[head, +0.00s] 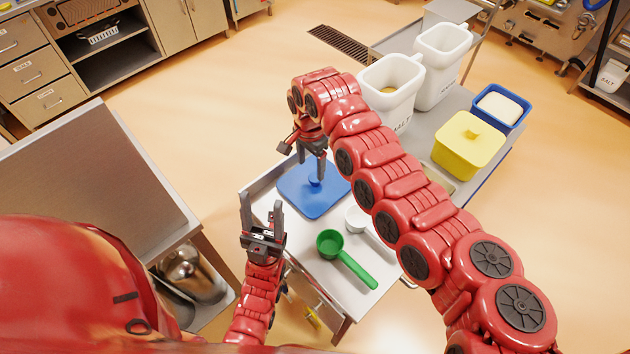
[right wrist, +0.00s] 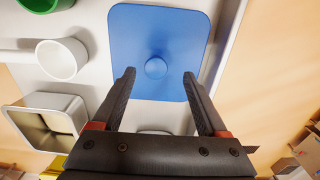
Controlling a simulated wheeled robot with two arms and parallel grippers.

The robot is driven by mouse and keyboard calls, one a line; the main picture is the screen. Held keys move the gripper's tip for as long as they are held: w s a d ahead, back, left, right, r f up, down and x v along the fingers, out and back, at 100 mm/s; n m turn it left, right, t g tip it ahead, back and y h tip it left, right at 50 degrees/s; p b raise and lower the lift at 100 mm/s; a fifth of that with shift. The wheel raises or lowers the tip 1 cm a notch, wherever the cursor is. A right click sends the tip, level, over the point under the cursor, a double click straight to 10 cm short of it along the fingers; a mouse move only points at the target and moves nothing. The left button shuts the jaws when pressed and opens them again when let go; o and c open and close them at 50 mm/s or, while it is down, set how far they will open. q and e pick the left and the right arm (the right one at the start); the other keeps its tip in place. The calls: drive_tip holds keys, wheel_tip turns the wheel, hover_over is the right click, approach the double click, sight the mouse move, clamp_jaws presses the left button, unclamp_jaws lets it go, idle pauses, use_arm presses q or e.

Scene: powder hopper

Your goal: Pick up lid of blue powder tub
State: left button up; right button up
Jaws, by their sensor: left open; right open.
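The blue lid (head: 302,195) lies flat on the grey table, with a round knob (head: 315,180) at its middle. In the right wrist view the blue lid (right wrist: 160,30) fills the top centre, and its knob (right wrist: 156,68) sits between and just beyond the fingertips. My right gripper (head: 312,165) points down above the lid, open and empty; it also shows in the right wrist view (right wrist: 158,75). I cannot tell the exact height over the knob. My left gripper (head: 262,212) is open and empty, left of the table's near part. The blue tub (head: 508,118) holds white powder and stands without a lid.
A green scoop (head: 345,258) and a white scoop (head: 358,218) lie near the lid. A yellow lidded tub (head: 466,148) and white bins (head: 392,90) stand further back. A metal table (head: 85,190) is at left.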

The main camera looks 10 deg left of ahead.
sight(315, 177)
drive_tip(key=shift+w+d+f+p, duration=0.1)
drive_tip(key=shift+d+f+p, duration=0.05)
drive_tip(key=shift+f+p, duration=0.3)
drive_tip(key=f+p, duration=0.1)
drive_tip(key=f, duration=0.1)
drive_tip(key=f+p, duration=0.1)
drive_tip(key=f, duration=0.1)
drive_tip(key=shift+w+d, duration=0.1)
drive_tip(key=shift+d, duration=0.3)
drive_tip(key=shift+f, duration=0.15)
clamp_jaws()
